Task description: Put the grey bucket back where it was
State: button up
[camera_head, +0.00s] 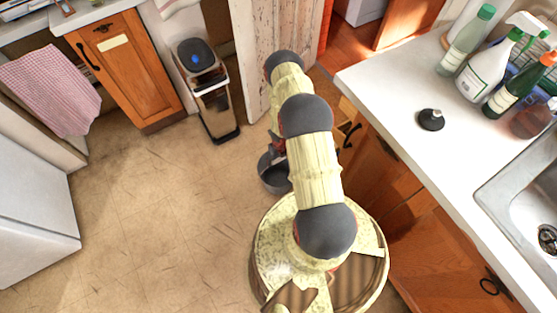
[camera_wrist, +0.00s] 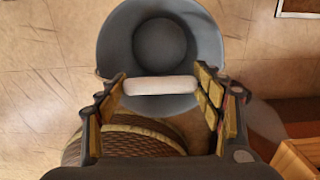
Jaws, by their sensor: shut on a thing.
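The grey bucket (camera_head: 273,180) shows in the head view at the left of my arm, low over the floor and partly hidden by the arm. In the wrist view the bucket (camera_wrist: 205,45) is seen from above, its round inside empty. Its handle has a pale grip (camera_wrist: 160,85) that lies across between my fingers. My gripper (camera_wrist: 160,92) is shut on this handle, with one finger at each end of the grip. I cannot tell whether the bucket touches the floor. In the head view my gripper is mostly hidden behind my arm.
A wooden cabinet with a white counter (camera_head: 405,115) stands close on the right, with bottles (camera_head: 485,75) and a sink (camera_head: 525,185). A bin (camera_head: 208,90) and a worn pale door (camera_head: 262,50) stand at the back. The tan floor (camera_head: 150,220) is clear at left.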

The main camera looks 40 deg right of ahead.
jog(key=o, duration=1.9)
